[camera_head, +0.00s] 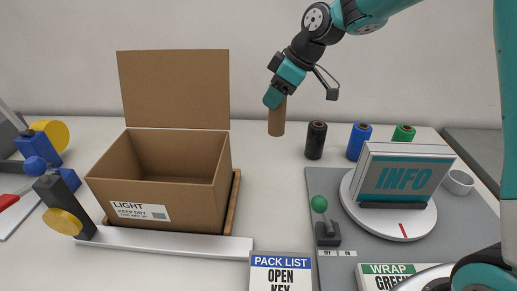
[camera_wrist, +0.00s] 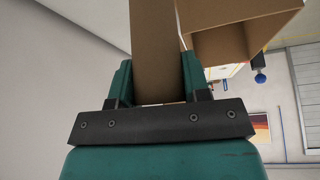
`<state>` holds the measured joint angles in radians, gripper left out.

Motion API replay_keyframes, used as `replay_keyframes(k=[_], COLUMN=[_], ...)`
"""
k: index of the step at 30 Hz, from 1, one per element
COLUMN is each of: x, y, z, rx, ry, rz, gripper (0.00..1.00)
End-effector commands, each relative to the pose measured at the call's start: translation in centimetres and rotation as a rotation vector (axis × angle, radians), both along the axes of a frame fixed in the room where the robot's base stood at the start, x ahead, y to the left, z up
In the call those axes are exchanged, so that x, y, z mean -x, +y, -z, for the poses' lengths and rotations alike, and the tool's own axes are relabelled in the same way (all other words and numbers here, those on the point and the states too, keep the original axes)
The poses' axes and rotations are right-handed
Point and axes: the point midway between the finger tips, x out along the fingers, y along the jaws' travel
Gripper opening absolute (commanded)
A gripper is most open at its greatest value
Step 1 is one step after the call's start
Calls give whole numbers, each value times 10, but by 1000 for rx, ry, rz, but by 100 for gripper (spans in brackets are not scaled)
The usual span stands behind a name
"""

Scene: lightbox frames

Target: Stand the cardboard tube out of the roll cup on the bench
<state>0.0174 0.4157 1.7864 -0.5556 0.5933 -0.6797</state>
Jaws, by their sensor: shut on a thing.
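The cardboard tube (camera_head: 277,120) is plain brown and hangs upright below my gripper (camera_head: 274,98) in the head view, right of the open box. My gripper is shut on its upper part. In the wrist view the tube (camera_wrist: 154,45) runs between the two teal fingers (camera_wrist: 155,85). The tube's lower end shows against the back of the bench (camera_head: 275,185); I cannot tell for sure whether it touches. A small pale cup (camera_head: 459,182), likely the roll cup, stands at the right beside the INFO sign, partly hidden by it; no tube shows in it.
Black (camera_head: 315,140), blue (camera_head: 358,141) and green (camera_head: 403,134) rolls stand right of the tube. An open cardboard box (camera_head: 160,190) is at left. A green-knobbed lever (camera_head: 320,205) stands in front. Bare bench lies between box and grey mat (camera_head: 325,185).

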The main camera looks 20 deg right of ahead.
Motion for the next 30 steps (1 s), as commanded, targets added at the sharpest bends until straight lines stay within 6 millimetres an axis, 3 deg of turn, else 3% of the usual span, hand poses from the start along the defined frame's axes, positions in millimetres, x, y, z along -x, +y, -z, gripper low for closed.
replay_keyframes(k=[6,12,25,30], x=[1,1,0,0], y=[1,2,2,2], z=[64,112,163,169], rx=[0,-1,0,0], ry=[9,5,4,-1], rz=[-1,-2,-2,-3], gripper=[21,21,21,21])
